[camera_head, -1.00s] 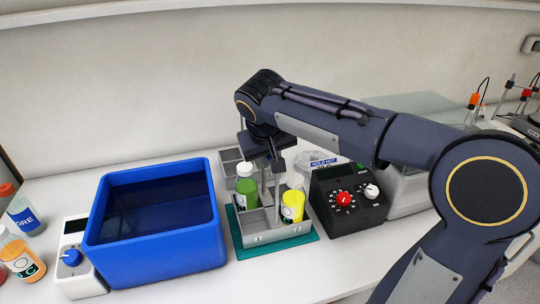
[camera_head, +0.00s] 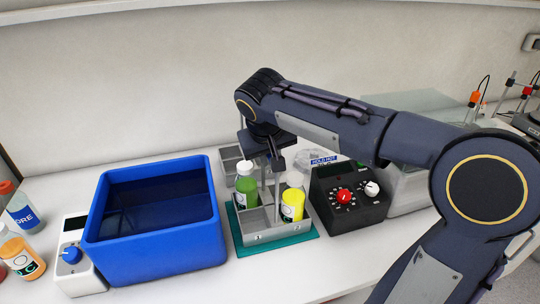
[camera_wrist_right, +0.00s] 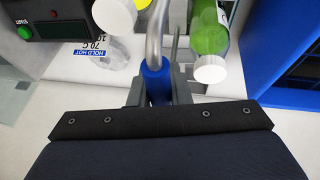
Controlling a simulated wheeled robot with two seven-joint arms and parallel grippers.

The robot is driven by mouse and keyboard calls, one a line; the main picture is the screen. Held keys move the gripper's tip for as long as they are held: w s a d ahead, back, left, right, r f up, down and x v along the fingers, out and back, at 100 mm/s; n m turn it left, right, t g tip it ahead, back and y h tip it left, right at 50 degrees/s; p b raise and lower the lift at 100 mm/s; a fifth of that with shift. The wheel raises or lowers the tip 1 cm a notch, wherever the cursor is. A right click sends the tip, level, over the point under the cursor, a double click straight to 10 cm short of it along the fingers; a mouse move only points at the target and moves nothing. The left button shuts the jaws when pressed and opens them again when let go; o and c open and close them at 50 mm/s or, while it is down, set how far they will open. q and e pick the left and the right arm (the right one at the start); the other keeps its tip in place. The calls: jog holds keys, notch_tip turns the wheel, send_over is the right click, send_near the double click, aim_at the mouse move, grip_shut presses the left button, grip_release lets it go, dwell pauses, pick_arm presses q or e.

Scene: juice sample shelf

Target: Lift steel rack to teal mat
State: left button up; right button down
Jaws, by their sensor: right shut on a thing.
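The grey steel rack (camera_head: 280,235) is at the middle of the counter in the head view. It holds a green bottle (camera_head: 245,187) at left and a yellow bottle (camera_head: 292,207) at right, both upright with white caps. The rack is over the teal mat (camera_head: 279,244), whose edges show around its base; I see no clear gap between them. My right gripper (camera_head: 273,166) is above the rack's middle. In the right wrist view its fingers are shut on the blue grip (camera_wrist_right: 157,82) of the rack's bent metal handle (camera_wrist_right: 155,35). My left gripper is not in view.
A blue tub (camera_head: 155,248) stands left of the rack, beside a white device with a blue knob (camera_head: 71,254). A black control box (camera_head: 347,196) is close at right. Another grey rack (camera_head: 229,158) is behind. Bottles stand at far left. The front counter is clear.

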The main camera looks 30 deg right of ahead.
jog(key=c, duration=1.3)
grip_release()
jog(key=shift+f, duration=0.1)
jog(key=v, duration=0.8)
jog(key=s+a+f+y, duration=0.2)
jog(key=s+f, duration=0.3)
jog(key=s, duration=0.1)
jog(key=s+a+f+t+y, duration=0.1)
jog(key=s+f+y, duration=0.1)
jog(key=s+f, duration=0.4)
jog(key=s+a+f+y, duration=0.2)
jog(key=s+f+y, duration=0.1)
jog(key=s+f, duration=0.3)
jog(key=shift+s+a+f+t, duration=0.1)
jog(key=shift+s+a+t, duration=0.1)
jog(key=shift+s, duration=0.35)
jog(key=shift+s+a+f+t, duration=0.1)
jog(key=shift+s+t, duration=0.1)
jog(key=shift+s, duration=0.3)
